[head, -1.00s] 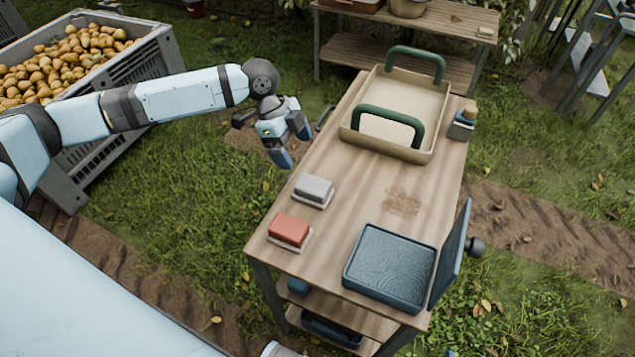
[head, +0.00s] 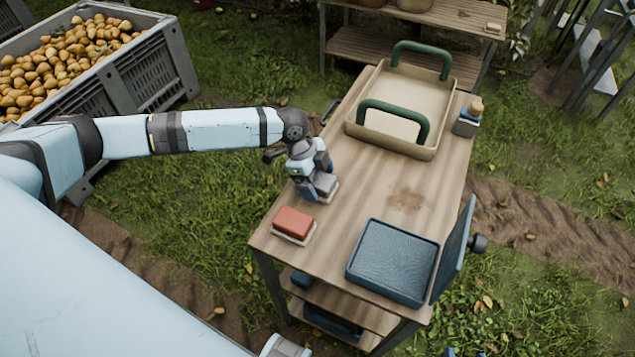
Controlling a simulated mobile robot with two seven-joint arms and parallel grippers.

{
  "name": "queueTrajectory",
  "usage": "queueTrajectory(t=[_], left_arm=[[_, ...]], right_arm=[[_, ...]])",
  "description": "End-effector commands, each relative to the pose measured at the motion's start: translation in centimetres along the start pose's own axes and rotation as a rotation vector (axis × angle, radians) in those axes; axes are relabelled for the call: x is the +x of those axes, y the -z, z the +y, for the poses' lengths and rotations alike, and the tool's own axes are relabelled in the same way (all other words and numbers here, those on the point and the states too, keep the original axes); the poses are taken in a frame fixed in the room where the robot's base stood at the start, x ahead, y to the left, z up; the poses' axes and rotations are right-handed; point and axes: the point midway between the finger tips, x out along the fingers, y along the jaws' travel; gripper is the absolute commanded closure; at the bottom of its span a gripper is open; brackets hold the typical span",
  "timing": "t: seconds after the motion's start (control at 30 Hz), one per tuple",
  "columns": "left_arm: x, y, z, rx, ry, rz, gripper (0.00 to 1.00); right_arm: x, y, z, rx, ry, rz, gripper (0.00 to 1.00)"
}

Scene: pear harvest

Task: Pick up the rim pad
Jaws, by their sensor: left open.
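Two block-shaped pads lie near the left edge of the wooden table; I cannot tell by a label which is the rim pad. The grey pad (head: 331,189) is partly hidden behind my left gripper (head: 315,194). That gripper is open and points down over the grey pad; whether its fingers touch the pad cannot be told. The red pad (head: 294,222) sits on a pale base in front of it, clear of the gripper.
The wooden table (head: 345,220) holds a beige tray (head: 372,140) with green handles, a blue textured tray (head: 393,262) and a small brush-like item (head: 468,117) at the right edge. A dark upright panel (head: 455,252) stands at its right side. A crate (head: 150,75) of pears stands at the left.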

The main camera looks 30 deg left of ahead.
Motion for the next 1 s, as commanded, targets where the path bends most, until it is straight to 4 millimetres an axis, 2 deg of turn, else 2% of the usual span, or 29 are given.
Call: queueTrajectory(t=[0.13,0.37,0.77,0.87,1.0], left_arm=[[0.0,0.0,0.0,0.0,0.0,0.0,0.15],[-0.1,0.0,0.0,0.0,0.0,0.0,0.67],[-0.6,0.2,-0.1,0.0,0.001,0.001,0.67],[-1.4,0.5,-0.1,0.001,0.001,0.0,0.67],[-3.5,1.4,-0.1,0.002,0.003,0.001,0.67]], right_arm=[[0.0,-0.2,0.0,-0.001,0.0,-0.004,0.41],[0.0,-0.3,0.0,0.0,0.0,-0.006,0.41],[0.0,-0.2,0.0,0.0,0.0,-0.005,0.41],[-0.1,-0.1,0.0,0.0,0.0,-0.003,0.41],[-0.1,-0.1,0.0,0.0,0.0,-0.003,0.41]])
